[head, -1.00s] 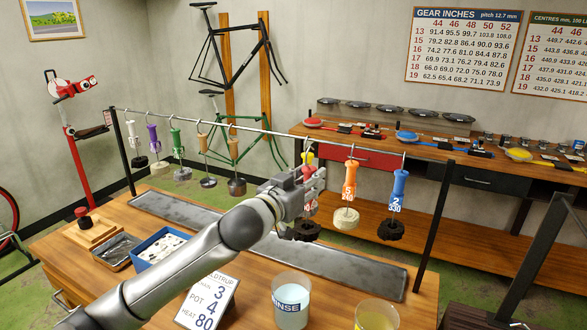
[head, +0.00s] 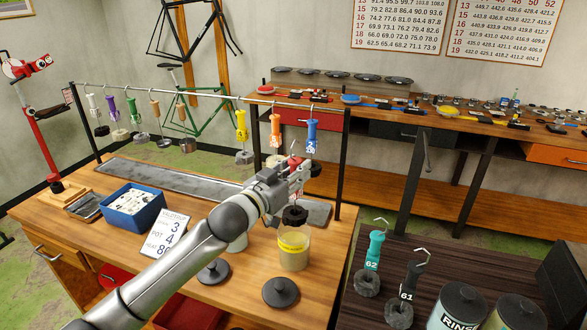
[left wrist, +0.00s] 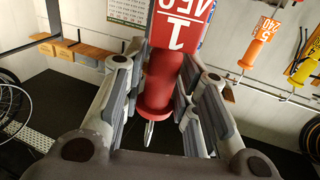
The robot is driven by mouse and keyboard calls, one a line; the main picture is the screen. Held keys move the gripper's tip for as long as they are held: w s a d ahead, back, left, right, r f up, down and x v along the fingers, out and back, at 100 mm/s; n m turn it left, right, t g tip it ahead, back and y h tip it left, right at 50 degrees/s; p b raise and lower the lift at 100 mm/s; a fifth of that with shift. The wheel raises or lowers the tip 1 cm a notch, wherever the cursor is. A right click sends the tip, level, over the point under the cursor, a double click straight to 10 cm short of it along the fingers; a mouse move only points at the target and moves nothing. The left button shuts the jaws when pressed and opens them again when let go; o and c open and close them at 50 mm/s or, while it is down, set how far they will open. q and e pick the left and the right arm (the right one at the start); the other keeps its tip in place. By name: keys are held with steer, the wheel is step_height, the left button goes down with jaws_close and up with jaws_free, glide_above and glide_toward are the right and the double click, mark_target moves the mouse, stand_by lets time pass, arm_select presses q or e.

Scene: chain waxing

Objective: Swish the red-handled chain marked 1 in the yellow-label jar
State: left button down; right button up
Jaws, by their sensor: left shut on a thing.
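My left gripper (head: 297,177) is shut on the red-handled chain's handle. In the left wrist view the red handle (left wrist: 160,85) sits between the fingers, and its label shows a 1. The dark chain bundle (head: 295,214) hangs below the gripper in the head view. It is just above the mouth of the yellow-label jar (head: 293,245), and it looks roughly centred over it. The jar stands on the wooden bench and holds a pale yellowish content. My arm and gripper hide most of the handle in the head view. My right gripper is not in view.
A rack rail (head: 205,96) carries several other handled chains behind the arm. My arm partly hides another jar (head: 238,242) at left. A dark table (head: 350,310) at right holds two chains and jars.

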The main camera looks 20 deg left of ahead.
arm_select(q)
steer(key=shift+w+a+f+b, duration=0.15)
steer(key=shift+f+b, duration=0.15)
steer(key=shift+f, duration=0.15)
steer(key=shift+a+f+b, duration=0.1)
steer(key=shift+f+b, duration=0.2)
steer(key=shift+f, duration=0.15)
steer(key=shift+r, duration=0.1)
steer(key=shift+d+r, duration=0.15)
steer(key=shift+d, duration=0.05)
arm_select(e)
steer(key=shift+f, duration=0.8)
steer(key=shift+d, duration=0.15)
arm_select(q)
steer(key=shift+a+p, duration=0.1)
steer(key=shift+p, duration=0.3)
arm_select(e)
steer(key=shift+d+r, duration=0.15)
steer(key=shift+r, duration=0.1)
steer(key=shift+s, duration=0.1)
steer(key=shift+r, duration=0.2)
